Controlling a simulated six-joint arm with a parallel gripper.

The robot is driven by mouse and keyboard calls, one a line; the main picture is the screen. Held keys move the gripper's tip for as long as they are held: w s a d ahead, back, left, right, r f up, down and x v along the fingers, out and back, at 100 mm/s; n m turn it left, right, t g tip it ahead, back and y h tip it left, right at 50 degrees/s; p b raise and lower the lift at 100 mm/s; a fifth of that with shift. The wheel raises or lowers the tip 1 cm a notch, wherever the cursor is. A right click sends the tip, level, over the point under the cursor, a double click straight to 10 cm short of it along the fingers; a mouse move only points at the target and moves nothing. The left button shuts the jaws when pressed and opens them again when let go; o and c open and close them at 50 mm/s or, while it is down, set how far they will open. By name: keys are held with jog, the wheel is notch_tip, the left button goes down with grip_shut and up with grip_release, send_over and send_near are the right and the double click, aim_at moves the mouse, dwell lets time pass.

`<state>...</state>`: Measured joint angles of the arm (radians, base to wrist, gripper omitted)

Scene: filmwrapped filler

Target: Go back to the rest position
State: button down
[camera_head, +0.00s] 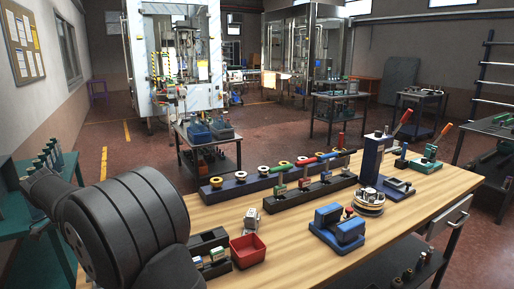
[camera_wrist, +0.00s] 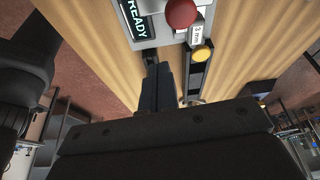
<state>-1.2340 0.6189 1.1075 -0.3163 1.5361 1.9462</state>
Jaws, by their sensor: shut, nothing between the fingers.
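My gripper (camera_wrist: 158,88) shows in the wrist view as dark fingers pointing up the picture. They are together, with nothing seen between them. I cannot tell whether the fingers touch the panel. In the head view a thick dark link of my arm fills the lower left, and my gripper is not visible there.
The wooden bench (camera_head: 300,238) holds a red bin (camera_head: 248,250), a blue block device (camera_head: 338,228), a round metal fixture (camera_head: 369,201), a lever press (camera_head: 374,158) and long racks (camera_head: 315,191) with coloured pieces. Bare wood lies between the red bin and blue device. A tool cart (camera_head: 208,140) stands behind.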

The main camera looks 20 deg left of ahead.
notch_tip(320, 180, down, 5)
jog(key=s+a, duration=0.1)
jog(key=w+n+y, duration=0.1)
jog(key=w+n, duration=0.1)
jog(key=n, duration=0.2)
jog(key=w+n+y, duration=0.1)
jog(key=w+n, duration=0.1)
jog(key=n, duration=0.1)
jog(key=w+a+n+y, duration=0.1)
jog(key=w+n, duration=0.1)
jog(key=n, duration=0.2)
jog(key=shift+w+f+n+t+y, duration=0.15)
jog(key=shift+w+n+t+y, duration=0.05)
jog(key=shift+n+t+y, duration=0.1)
jog(key=shift+w+a+n+y, duration=0.35)
jog(key=shift+a+n, duration=0.1)
jog(key=shift+n, duration=0.6)
jog(key=shift+w+a+n+y, duration=0.25)
jog(key=shift+w+a+n, duration=0.15)
jog(key=shift+n, duration=0.65)
